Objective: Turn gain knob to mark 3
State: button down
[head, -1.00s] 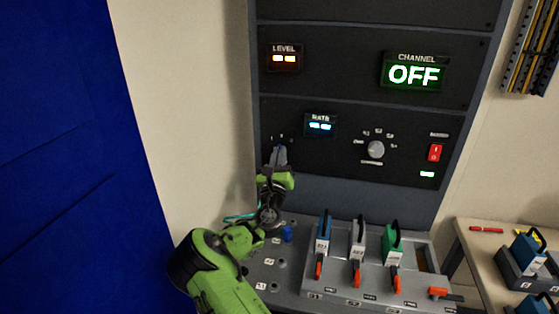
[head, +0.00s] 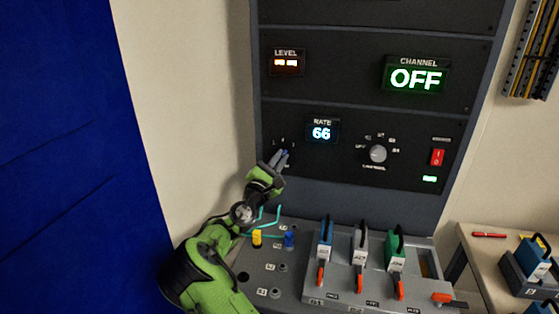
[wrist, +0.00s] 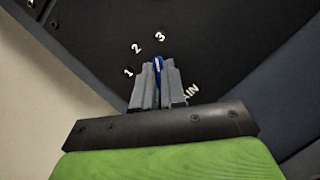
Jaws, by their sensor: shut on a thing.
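The gain knob (wrist: 158,64) is a small blue knob with a white pointer line, on the black panel. In the wrist view its pointer is toward mark 3 (wrist: 161,37); marks 2 (wrist: 137,49) and 1 (wrist: 128,73) lie to the left. My gripper (wrist: 158,80) is shut on the knob, its grey fingers on both sides hiding most of it and part of the gain label (wrist: 191,92). In the head view my gripper (head: 283,156) is tilted at the panel's lower left, below the rate display (head: 322,131), which reads 66.
To the right on the panel are the channel knob (head: 378,153) and a red switch (head: 437,157); the channel display (head: 416,77) reads OFF. Below stand a yellow plug (head: 257,238), a blue plug (head: 289,239) and several coloured handled modules. A blue wall panel (head: 70,150) fills the left.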

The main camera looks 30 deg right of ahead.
jog(key=shift+r+m+g, duration=0.1)
jog(key=shift+m+g, duration=0.4)
jog(key=shift+m, duration=0.7)
jog(key=c, duration=1.2)
grip_release()
notch_tip(320, 180, up, 10)
jog(key=shift+f+p, duration=0.1)
jog(key=shift+p, duration=1.15)
jog(key=shift+o, duration=0.5)
